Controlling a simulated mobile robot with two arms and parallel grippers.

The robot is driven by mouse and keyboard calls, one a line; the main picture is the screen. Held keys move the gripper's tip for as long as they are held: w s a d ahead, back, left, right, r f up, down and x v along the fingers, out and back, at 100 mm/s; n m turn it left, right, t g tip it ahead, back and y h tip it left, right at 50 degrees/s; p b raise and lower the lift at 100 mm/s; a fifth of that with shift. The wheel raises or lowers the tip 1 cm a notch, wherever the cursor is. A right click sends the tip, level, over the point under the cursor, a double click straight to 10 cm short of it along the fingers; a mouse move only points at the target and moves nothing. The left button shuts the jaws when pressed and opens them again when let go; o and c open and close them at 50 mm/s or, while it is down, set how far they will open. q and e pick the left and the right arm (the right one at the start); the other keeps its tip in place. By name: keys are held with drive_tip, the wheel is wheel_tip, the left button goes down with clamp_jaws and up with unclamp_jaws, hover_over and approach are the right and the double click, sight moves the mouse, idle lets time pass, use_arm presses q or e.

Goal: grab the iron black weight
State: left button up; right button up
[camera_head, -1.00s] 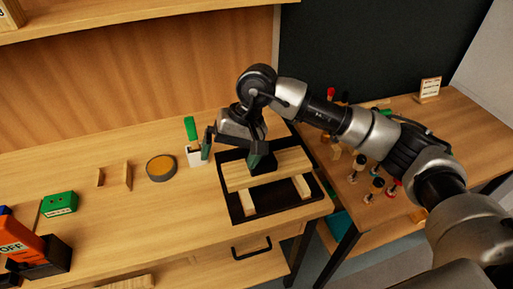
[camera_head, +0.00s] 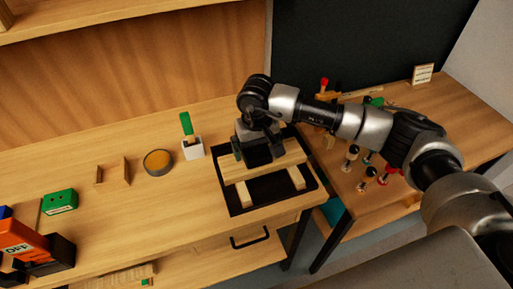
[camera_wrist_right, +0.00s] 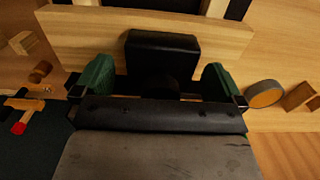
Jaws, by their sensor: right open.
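The black weight (camera_wrist_right: 162,50) is a dark block with rounded edges on a pale wooden board. In the head view the weight (camera_head: 259,157) shows partly under my right gripper (camera_head: 257,151). In the right wrist view my right gripper (camera_wrist_right: 157,80) is open. Its two green fingers stand on either side of the weight's near part, with gaps to both sides. The near end of the weight is partly hidden by the gripper body. My left gripper is not in view.
The board (camera_head: 232,173) lies across wooden strips on a black tray (camera_head: 269,189) near the bench edge. A white holder with a green-handled tool (camera_head: 187,125) and a round tin (camera_head: 158,162) stand to the left. Small bottles (camera_head: 351,153) stand on the right table.

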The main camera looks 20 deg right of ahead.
drive_tip(key=shift+f, duration=0.8)
drive_tip(key=shift+c, duration=0.5)
drive_tip(key=c, duration=1.4)
drive_tip(key=shift+w+r, duration=0.1)
drive_tip(key=shift+w, duration=0.05)
drive_tip(key=shift+c, duration=1)
drive_tip(key=shift+r, duration=0.15)
